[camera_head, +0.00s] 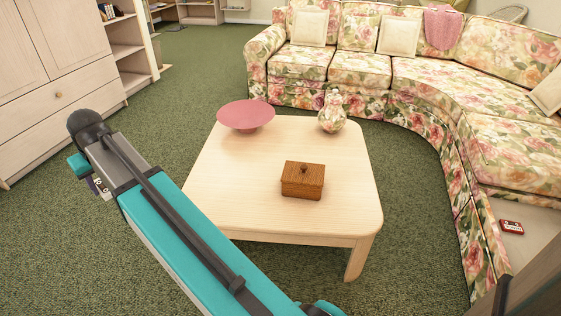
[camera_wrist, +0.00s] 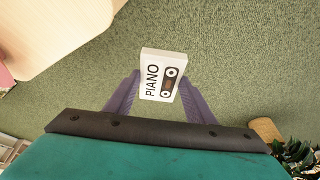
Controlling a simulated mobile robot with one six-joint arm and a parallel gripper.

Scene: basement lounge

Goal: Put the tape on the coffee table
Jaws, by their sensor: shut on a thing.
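A white tape (camera_wrist: 160,76), a cassette marked "PIANO" with a dark window, is held between the purple-grey fingers of my gripper (camera_wrist: 159,88) in the wrist view. Green carpet lies below it. The pale wooden coffee table (camera_head: 245,180) stands in the middle of the head view. Its edge also shows at upper left in the wrist view (camera_wrist: 50,35). In the head view my arm reaches up along the table's left side, and its end is left of the table, not over it. The fingers are mostly hidden there.
On the table are a pink bowl (camera_head: 246,114), a floral jar (camera_head: 332,113) and a brown lidded box (camera_head: 302,180). The tabletop's left and front right are bare. A floral sofa (camera_head: 360,70) curves behind. A red cassette (camera_head: 511,227) lies at right. A cabinet (camera_head: 55,75) stands left.

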